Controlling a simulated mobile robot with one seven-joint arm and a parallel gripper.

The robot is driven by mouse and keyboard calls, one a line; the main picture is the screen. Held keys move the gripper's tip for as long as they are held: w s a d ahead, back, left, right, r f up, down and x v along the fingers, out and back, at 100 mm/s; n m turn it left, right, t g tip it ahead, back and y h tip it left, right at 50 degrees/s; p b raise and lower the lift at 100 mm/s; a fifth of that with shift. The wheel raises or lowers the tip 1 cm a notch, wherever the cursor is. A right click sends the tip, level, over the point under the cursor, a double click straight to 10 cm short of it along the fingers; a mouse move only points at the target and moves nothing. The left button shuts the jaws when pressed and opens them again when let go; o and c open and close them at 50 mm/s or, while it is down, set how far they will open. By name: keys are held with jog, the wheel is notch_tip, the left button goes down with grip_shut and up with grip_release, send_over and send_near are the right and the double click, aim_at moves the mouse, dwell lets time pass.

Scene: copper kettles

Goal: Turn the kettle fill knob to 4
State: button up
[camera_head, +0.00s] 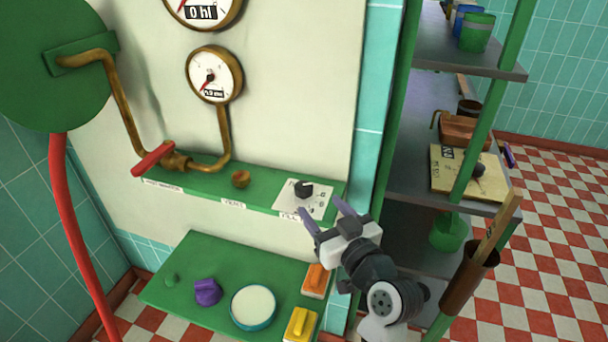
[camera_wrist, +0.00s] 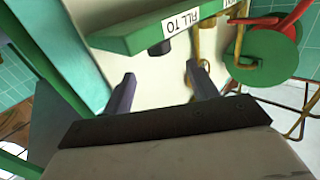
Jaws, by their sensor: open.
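The fill knob (camera_head: 303,188) is black and sits on a white dial plate (camera_head: 318,206) at the right end of the green upper shelf (camera_head: 220,187). The digits on the plate and the knob's setting are too small to read. In the wrist view the knob lies beyond the gap between the purple fingertips (camera_wrist: 160,75), apart from both.
A red-handled valve (camera_head: 153,159) and copper pipe stand left on the upper shelf, with a small brown knob (camera_head: 240,179). Below, a green ledge (camera_head: 185,265) holds a purple item, a round dish and sponge-like blocks. A rack (camera_head: 410,210) stands close on the right.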

aim_at(302, 183)
jog(key=p+x, duration=0.3)
jog(key=x, duration=0.7)
jog(key=shift+r, duration=0.1)
jog(key=shift+w+a, duration=0.25)
jog(key=shift+w, duration=0.4)
jog(key=shift+c, duration=0.5)
jog(key=c, duration=0.9)
jog(key=shift+p, duration=0.3)
